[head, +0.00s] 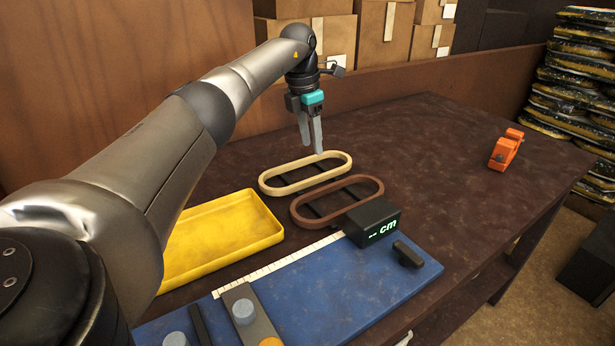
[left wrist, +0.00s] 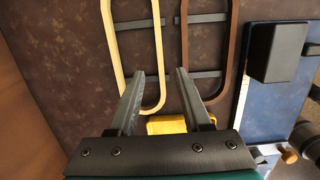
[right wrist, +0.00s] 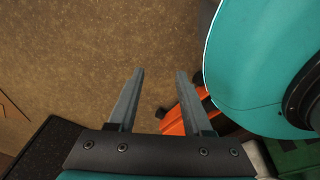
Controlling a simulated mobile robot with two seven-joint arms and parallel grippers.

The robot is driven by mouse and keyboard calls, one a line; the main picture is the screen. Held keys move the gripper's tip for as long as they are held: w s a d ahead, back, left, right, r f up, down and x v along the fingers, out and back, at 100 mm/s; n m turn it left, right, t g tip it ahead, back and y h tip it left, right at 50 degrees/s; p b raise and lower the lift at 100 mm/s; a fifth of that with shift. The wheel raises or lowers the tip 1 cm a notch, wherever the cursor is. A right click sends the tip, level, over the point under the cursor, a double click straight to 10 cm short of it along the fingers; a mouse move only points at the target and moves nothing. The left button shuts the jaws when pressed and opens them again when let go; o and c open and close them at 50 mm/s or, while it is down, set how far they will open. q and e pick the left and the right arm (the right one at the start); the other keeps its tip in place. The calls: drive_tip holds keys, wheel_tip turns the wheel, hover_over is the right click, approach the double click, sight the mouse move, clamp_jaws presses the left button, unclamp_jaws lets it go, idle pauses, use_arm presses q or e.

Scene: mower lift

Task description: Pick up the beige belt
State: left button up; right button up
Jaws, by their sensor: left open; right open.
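The beige belt (head: 267,178) is a long oval loop lying on the dark brown table, beside a similar brown belt (head: 298,212). I cannot tell how high the fingertips are above the belt. My right gripper (right wrist: 158,78) is open and empty over the floor; it is not visible in the head view.
A yellow tray (head: 225,262) stands left of the belts. A blue measuring board (head: 330,300) with a black "cm" display (head: 372,220) lies in front. An orange object (head: 506,149) stands at the right. Boxes (head: 385,35) stand behind the table.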

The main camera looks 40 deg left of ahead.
sight(317, 177)
use_arm(q)
drive_tip(key=f, duration=0.3)
drive_tip(key=shift+w+d+f+b, duration=0.1)
drive_tip(key=shift+w+f+b, duration=0.05)
drive_tip(key=shift+w+b, duration=0.15)
drive_tip(key=shift+f+b, duration=0.35)
drive_tip(key=shift+f, duration=0.7)
drive_tip(key=f, duration=0.1)
drive_tip(key=f+b, duration=0.1)
drive_tip(key=f, duration=0.1)
drive_tip(key=shift+w+d, duration=0.1)
drive_tip(key=shift+w, duration=0.2)
drive_tip(key=shift+w+f, duration=0.1)
drive_tip(key=shift+f, duration=0.45)
use_arm(e)
drive_tip(key=w+a, duration=0.2)
drive_tip(key=w, duration=0.3)
drive_tip(key=shift+w+a+r, duration=0.15)
drive_tip(key=shift+w+r, duration=0.2)
drive_tip(key=shift+w, duration=0.05)
use_arm(q)
clamp_jaws()
